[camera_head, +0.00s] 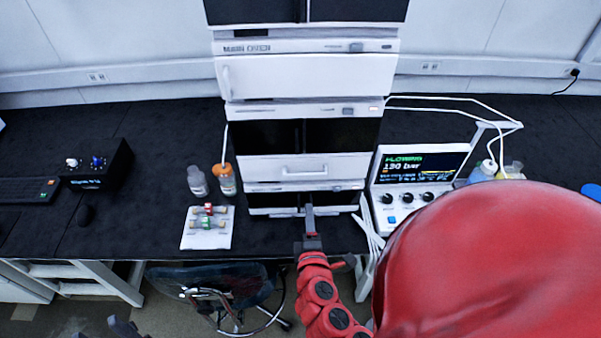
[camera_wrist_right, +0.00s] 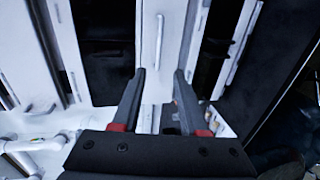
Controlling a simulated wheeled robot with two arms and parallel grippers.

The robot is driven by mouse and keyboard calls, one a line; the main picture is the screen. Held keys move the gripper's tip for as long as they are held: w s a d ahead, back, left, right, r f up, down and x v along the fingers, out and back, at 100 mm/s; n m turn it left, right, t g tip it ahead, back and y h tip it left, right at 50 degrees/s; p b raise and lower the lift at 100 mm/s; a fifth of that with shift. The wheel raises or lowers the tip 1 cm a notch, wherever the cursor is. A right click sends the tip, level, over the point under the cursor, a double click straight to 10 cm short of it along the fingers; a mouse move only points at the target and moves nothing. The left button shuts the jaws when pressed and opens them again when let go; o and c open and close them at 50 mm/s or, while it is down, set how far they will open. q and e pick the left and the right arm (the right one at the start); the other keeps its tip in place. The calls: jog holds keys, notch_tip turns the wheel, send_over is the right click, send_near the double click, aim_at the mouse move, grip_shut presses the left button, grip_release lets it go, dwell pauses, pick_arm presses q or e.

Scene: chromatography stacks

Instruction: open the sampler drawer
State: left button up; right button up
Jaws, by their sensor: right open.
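The sampler drawer (camera_head: 268,170) is a white front with a bar handle (camera_head: 303,174), low in the stack below a dark window. It looks flush with the stack. In the right wrist view the handle (camera_wrist_right: 159,36) is a pale bar on a white panel (camera_wrist_right: 150,75), beyond my fingertips and roughly in line with the gap between them. My right gripper (camera_head: 309,208) is in front of the stack's base, below the handle in the picture. It is open and empty in the right wrist view (camera_wrist_right: 159,76). My left gripper (camera_head: 112,326) shows only as dark tips at the bottom edge.
Two small bottles (camera_head: 198,181) and a white card with vials (camera_head: 206,240) stand left of the stack. A pump controller (camera_head: 402,195) with a lit screen and cables stands close on the right. My red arm covers the lower right. A chair (camera_head: 215,286) is below the bench.

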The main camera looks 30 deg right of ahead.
jog(key=b, duration=0.8)
send_near(306, 175)
jog(key=w+d+f, duration=0.1)
jog(key=w+f, duration=0.1)
jog(key=w+d, duration=0.1)
jog(key=w+d+p, duration=0.2)
jog(key=w, duration=0.1)
jog(key=shift+w+r, duration=0.1)
jog(key=shift+r, duration=0.15)
jog(key=shift+w+d+f+p, duration=0.3)
jog(key=shift+w+p, duration=0.1)
jog(key=shift+w, duration=0.2)
grip_shut()
